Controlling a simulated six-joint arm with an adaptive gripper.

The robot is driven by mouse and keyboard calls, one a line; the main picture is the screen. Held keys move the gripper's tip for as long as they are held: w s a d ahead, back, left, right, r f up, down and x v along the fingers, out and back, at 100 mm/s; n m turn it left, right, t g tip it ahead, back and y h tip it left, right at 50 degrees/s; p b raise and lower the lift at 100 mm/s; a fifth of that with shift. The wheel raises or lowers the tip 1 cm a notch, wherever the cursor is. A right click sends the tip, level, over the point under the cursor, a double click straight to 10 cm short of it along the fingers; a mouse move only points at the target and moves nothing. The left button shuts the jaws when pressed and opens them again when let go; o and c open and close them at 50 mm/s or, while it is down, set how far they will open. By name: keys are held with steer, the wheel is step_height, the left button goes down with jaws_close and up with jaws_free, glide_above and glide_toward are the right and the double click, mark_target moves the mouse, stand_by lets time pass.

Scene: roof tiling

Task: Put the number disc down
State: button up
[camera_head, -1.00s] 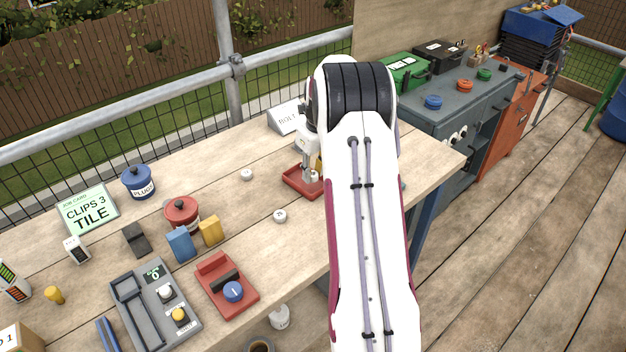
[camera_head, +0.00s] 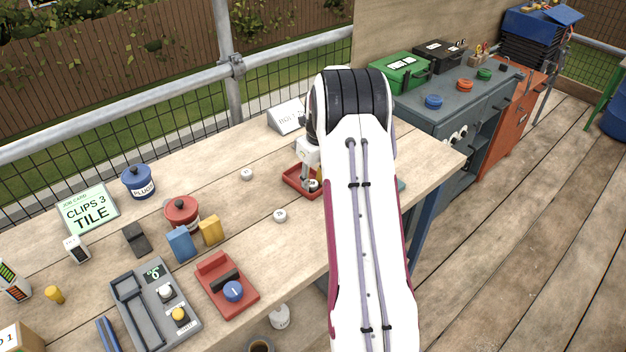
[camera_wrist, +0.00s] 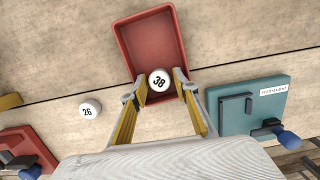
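The white number disc marked 38 (camera_wrist: 159,80) shows at the open end of the red tray (camera_wrist: 146,32), between my fingertips. My gripper (camera_wrist: 159,84) has its yellow-sided fingers on either side of it, with a small gap visible at the left finger. In the head view my gripper (camera_head: 309,178) is low over the red tray (camera_head: 291,183), partly hidden by my arm. A pale disc (camera_head: 313,184) shows at the fingertips there. Whether it rests fully on the tray floor is hard to tell.
A disc marked 26 (camera_wrist: 90,108) lies on the bench left of the tray. A teal plate with a dark fixture (camera_wrist: 256,103) lies to the right. Another disc (camera_head: 246,174) and a white sign (camera_head: 288,117) are near the tray.

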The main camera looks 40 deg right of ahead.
mark_target(315, 186)
steer(key=shift+r, duration=0.2)
steer(key=shift+s+r, duration=0.2)
steer(key=shift+r, duration=1.05)
steer(key=shift+s+r, duration=0.2)
steer(key=shift+r, duration=1)
steer(key=shift+s+r, duration=0.2)
steer(key=shift+r, duration=1.05)
steer(key=shift+a, duration=0.1)
steer(key=s+a+r+n+t, duration=0.1)
steer(key=s+a+r+n, duration=0.4)
steer(key=a+r+n, duration=0.5)
steer(key=s+a+r+n+t, duration=0.1)
steer(key=s+a+r+n, duration=0.3)
steer(key=a+r+n, duration=0.55)
steer(key=s+a+f+n+t, duration=0.1)
steer(key=s+a+n, duration=0.6)
steer(key=s, duration=0.3)
steer(key=s+a+f+n, duration=0.1)
steer(key=s+a+n, duration=0.7)
steer(key=s, duration=0.3)
steer(key=shift+s+n+t, duration=0.15)
steer(key=shift+n+t, duration=0.25)
steer(key=shift+n, duration=0.35)
